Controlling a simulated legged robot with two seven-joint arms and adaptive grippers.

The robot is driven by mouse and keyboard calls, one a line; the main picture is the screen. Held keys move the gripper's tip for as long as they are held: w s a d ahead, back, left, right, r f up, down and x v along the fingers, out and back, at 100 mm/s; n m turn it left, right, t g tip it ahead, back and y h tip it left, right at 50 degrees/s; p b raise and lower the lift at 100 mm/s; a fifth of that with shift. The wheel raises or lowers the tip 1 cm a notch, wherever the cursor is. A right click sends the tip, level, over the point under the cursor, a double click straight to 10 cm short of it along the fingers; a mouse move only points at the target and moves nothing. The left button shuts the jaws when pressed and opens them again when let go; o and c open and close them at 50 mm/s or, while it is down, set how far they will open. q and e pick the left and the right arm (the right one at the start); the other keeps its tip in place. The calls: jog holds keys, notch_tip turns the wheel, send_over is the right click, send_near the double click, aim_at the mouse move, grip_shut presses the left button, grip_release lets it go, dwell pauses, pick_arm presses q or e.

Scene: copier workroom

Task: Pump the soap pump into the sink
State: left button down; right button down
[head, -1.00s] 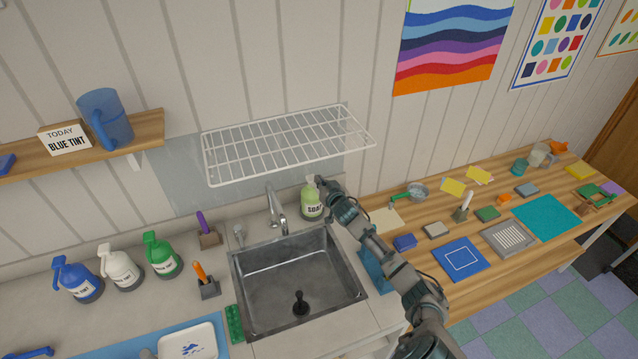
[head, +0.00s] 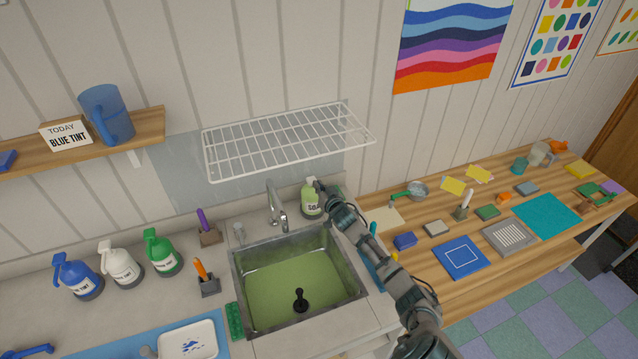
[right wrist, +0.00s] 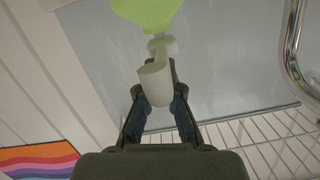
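The soap pump (head: 311,200) is a pale green bottle with a white label and white pump head. It stands upright on the counter behind the sink's right rear corner. The sink (head: 240,290) has a metal rim, and green colour covers its floor around a black plunger-like stopper (head: 300,301). My right gripper (head: 322,188) is at the pump head. In the right wrist view, the white nozzle (right wrist: 155,82) lies between or just in front of the fingers (right wrist: 158,100). Whether they grip it is unclear. My left gripper is out of view.
A faucet (head: 275,207) stands left of the pump, below a white wire rack (head: 285,143). Blue (head: 78,278), white (head: 120,265) and green (head: 161,254) tint bottles stand on the left counter. A wooden table (head: 420,257) with several small items is at right.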

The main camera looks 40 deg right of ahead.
jog(key=shift+f, duration=0.35)
jog(key=s+a+r+p, duration=0.2)
jog(key=s+r, duration=0.4)
jog(key=s, duration=0.3)
jog(key=shift+s+r, duration=0.3)
jog(key=shift+s, duration=0.1)
jog(key=shift+a, duration=0.1)
